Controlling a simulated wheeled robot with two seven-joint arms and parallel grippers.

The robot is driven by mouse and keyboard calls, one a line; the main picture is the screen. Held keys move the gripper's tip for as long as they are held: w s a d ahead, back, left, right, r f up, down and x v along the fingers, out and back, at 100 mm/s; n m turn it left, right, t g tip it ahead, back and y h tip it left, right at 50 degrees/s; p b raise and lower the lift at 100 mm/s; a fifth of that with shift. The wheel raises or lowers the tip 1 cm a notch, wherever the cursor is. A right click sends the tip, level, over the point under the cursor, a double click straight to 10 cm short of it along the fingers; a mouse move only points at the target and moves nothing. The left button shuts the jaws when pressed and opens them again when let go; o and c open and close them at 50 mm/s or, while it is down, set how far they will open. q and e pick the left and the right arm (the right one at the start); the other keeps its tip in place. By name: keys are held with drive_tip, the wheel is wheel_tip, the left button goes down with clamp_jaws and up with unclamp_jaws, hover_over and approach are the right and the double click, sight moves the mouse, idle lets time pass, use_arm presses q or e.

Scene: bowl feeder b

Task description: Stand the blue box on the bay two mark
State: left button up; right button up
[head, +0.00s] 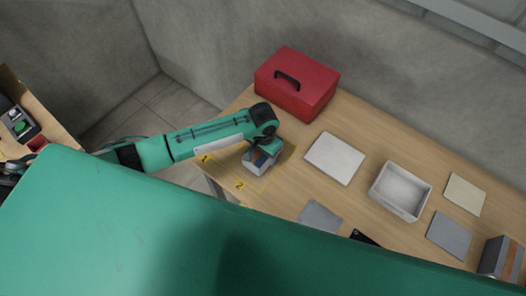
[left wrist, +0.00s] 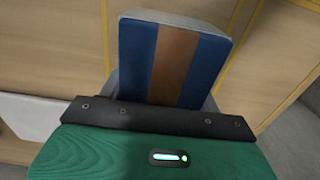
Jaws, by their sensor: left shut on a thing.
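The blue box (head: 261,162) is in the jaws of my left gripper (head: 264,146), near the left end of the table in the head view. In the left wrist view the box (left wrist: 137,60) shows a blue face with a brown stripe down its middle and pale grey sides. The bay two mark (head: 239,185) is a yellow "2" with yellow lines on the table. The box is just up and right of this number. Whether it touches the table I cannot tell. My right gripper is not in view.
A yellow "1" (head: 205,159) marks the bay beside it. A red case (head: 298,84) stands behind. To the right are a white panel (head: 334,158), a white tray (head: 385,204), flat grey and cream pieces, and a grey box with an orange stripe (head: 495,256).

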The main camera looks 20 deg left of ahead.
use_arm(q)
drive_tip(key=o, duration=1.4)
drive_tip(key=shift+f, duration=0.1)
wheel_tip(320, 180, up, 12)
drive_tip(key=shift+r+b, duration=0.15)
drive_tip(key=shift+b, duration=0.75)
